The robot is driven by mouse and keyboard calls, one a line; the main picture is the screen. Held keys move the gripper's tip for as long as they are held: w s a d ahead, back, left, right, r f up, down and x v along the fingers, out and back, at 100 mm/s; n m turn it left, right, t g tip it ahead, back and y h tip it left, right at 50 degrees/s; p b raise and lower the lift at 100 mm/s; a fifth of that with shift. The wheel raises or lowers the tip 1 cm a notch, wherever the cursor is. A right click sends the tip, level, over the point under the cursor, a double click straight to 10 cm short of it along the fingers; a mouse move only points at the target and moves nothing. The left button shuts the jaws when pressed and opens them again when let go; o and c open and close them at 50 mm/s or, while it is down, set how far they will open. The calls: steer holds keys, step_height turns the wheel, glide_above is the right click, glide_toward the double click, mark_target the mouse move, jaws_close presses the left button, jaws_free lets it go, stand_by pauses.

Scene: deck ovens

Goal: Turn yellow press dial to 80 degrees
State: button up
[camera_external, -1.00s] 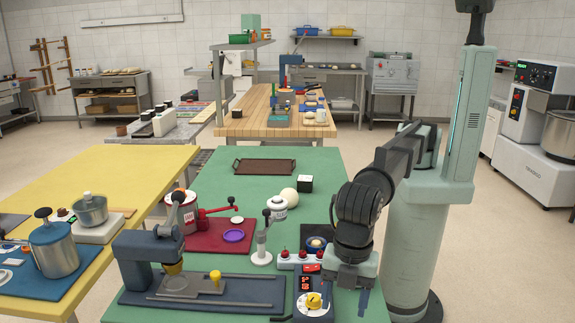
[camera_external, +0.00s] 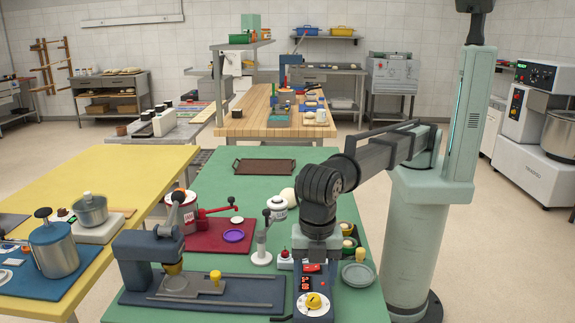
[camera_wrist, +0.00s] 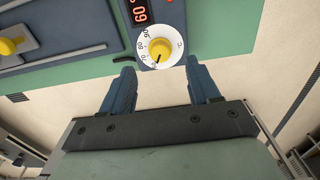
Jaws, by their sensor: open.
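The yellow press dial (camera_external: 313,301) sits on a white numbered disc on a dark blue-grey control box at the green table's front. In the wrist view the dial (camera_wrist: 160,46) has a black pointer mark towards the picture's lower left; the exact number it meets is too small to tell. The red display (camera_wrist: 140,13) beside it seems to show 60. My gripper (camera_wrist: 158,65) is open and empty. Its fingertips appear left and right of the dial's lower side, apart from it. In the external view my gripper (camera_external: 316,275) hangs over the box, partly hiding it.
The press (camera_external: 150,262) stands left of the box with a yellow knob (camera_external: 215,275) on its plate. A grey-green round dish (camera_external: 358,275) lies to the right.

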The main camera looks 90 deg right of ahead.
mark_target(314, 297)
steer(key=shift+f, duration=2.7)
steer(key=shift+c, duration=0.2)
steer(key=c, duration=1)
